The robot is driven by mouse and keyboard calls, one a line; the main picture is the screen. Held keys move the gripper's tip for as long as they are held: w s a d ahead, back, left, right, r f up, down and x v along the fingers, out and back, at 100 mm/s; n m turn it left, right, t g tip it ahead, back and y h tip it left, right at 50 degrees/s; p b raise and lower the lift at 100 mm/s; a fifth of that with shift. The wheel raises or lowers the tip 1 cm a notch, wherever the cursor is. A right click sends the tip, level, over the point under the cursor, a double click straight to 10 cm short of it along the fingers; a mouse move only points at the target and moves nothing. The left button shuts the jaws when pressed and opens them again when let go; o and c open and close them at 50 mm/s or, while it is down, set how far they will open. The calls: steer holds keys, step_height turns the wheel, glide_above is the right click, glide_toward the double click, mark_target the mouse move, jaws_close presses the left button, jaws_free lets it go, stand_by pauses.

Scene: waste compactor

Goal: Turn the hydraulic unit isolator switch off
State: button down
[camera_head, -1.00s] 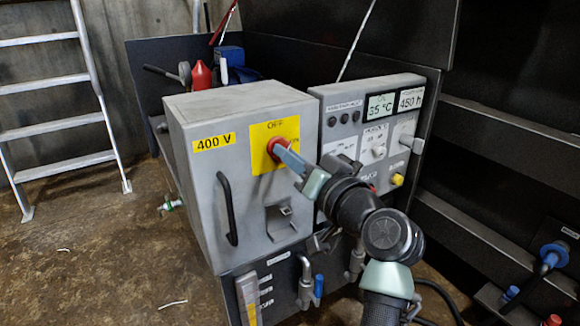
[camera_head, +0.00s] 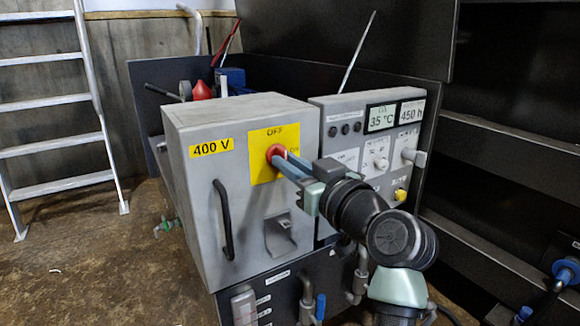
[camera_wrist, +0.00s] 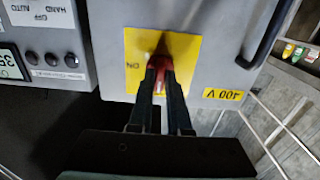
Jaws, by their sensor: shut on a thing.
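The red isolator switch (camera_head: 274,152) sits on a yellow plate (camera_head: 262,171) on the front of the grey 400 V box (camera_head: 190,175). OFF is printed at the plate's top and ON at its right side. My gripper (camera_head: 280,165) reaches in from the right, its two fingers shut on the switch handle. In the wrist view, which is upside down, the red handle (camera_wrist: 159,80) lies between the fingertips (camera_wrist: 161,68). ON shows at the left there. The fingers hide part of the handle and plate, so its exact angle is hard to tell.
A control panel (camera_head: 345,112) with displays, buttons and knobs stands right of the box, behind my arm. A black door handle (camera_head: 226,218) and a grey bracket (camera_head: 280,235) stick out from the box. Pipes (camera_head: 308,300) are below. A ladder (camera_head: 55,120) stands at left.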

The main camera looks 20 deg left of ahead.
stand_by(0.3)
steer(key=c, duration=0.9)
jaws_free()
steer(key=shift+o, duration=0.2)
steer(key=p+v, duration=0.4)
steer(key=v, duration=0.9)
steer(key=shift+p, duration=0.4)
